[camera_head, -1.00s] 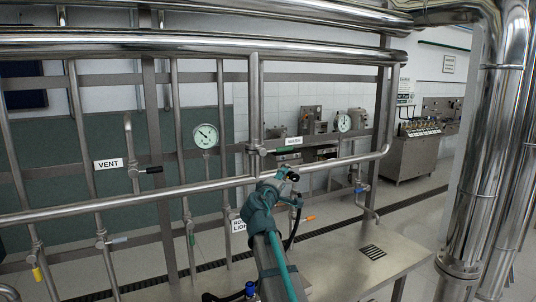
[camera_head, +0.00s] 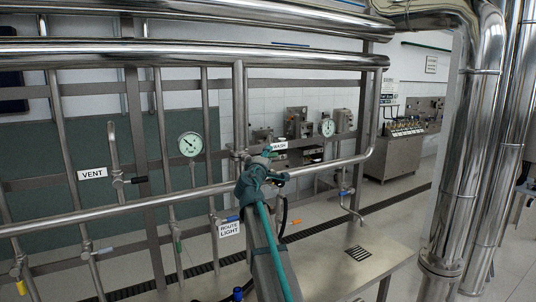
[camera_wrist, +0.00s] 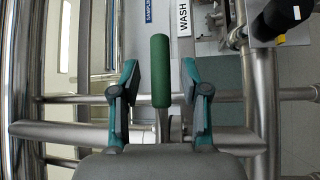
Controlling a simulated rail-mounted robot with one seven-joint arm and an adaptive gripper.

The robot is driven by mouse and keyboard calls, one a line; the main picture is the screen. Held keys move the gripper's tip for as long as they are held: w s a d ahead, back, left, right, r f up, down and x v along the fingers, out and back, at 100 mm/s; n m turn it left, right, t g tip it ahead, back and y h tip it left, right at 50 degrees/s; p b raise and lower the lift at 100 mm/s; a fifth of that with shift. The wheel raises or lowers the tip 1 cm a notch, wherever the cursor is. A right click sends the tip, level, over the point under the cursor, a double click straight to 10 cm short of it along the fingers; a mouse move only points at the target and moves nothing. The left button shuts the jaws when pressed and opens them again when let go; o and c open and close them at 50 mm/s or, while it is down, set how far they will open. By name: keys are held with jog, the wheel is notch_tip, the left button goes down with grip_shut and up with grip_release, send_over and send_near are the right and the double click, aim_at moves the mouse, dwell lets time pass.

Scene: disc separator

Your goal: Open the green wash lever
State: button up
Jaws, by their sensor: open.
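The green wash lever (camera_wrist: 160,70) points up in the middle of the wrist view, beside the WASH label (camera_wrist: 184,18). My gripper (camera_wrist: 159,76) is open, with one finger on each side of the lever. A gap shows between the lever and each finger. In the head view my gripper (camera_head: 267,165) is at the wash valve just below the WASH label (camera_head: 280,146). My arm and gripper hide the lever there.
A horizontal steel pipe (camera_head: 110,208) runs across below the valve. A gauge (camera_head: 190,144) and a VENT label (camera_head: 93,173) are to the left. A ROUTE LIGHT label (camera_head: 229,229) is lower left. A dark cylinder (camera_wrist: 280,16) lies upper right in the wrist view.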

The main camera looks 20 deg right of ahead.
jog(key=shift+w+d, duration=0.3)
jog(key=shift+w, duration=0.05)
grip_shut()
